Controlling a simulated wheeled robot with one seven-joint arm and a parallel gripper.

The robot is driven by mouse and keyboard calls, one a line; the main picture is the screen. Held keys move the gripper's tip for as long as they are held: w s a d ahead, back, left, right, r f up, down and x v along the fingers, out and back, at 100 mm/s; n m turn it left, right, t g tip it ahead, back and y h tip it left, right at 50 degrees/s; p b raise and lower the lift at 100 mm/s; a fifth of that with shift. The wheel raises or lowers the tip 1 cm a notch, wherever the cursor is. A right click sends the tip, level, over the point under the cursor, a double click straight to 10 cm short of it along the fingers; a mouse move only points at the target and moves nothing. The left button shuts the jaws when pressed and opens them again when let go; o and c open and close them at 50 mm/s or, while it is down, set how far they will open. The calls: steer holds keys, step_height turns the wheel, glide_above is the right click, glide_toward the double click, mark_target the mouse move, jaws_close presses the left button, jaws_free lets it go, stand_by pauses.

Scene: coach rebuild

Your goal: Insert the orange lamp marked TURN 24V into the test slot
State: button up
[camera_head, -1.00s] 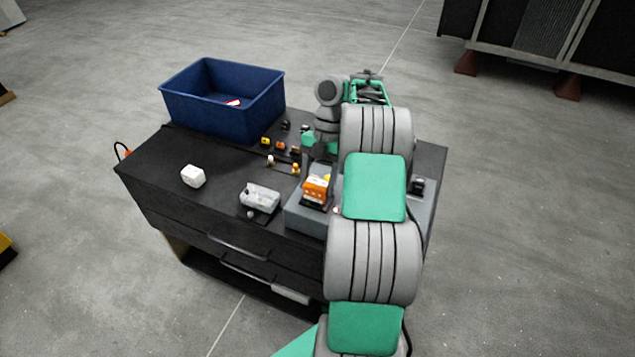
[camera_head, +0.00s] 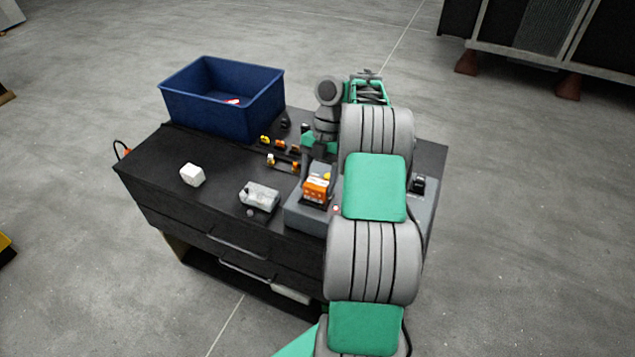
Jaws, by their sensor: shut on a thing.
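My gripper (camera_head: 308,166) points down at the back left edge of the grey test box (camera_head: 300,220), partly hidden by my own arm. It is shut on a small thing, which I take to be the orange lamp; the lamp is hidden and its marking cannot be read. An orange block (camera_head: 316,189) sits on top of the test box, with a small yellow piece (camera_head: 327,176) just behind it. The test slot cannot be made out. Several small yellow and orange lamps (camera_head: 281,146) stand in rows on the black bench top, left of my gripper.
A blue bin (camera_head: 215,112) stands at the back left of the bench (camera_head: 160,158). My arm covers the right part of the bench. The left middle is clear.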

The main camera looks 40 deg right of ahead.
steer(key=shift+f, duration=0.2)
steer(key=shift+r, duration=0.1)
steer(key=shift+r+p, duration=0.35)
steer(key=shift+r, duration=0.05)
steer(key=shift+f+b, duration=0.7)
steer(key=shift+b, duration=0.05)
stand_by(1.0)
steer(key=o, duration=1.2)
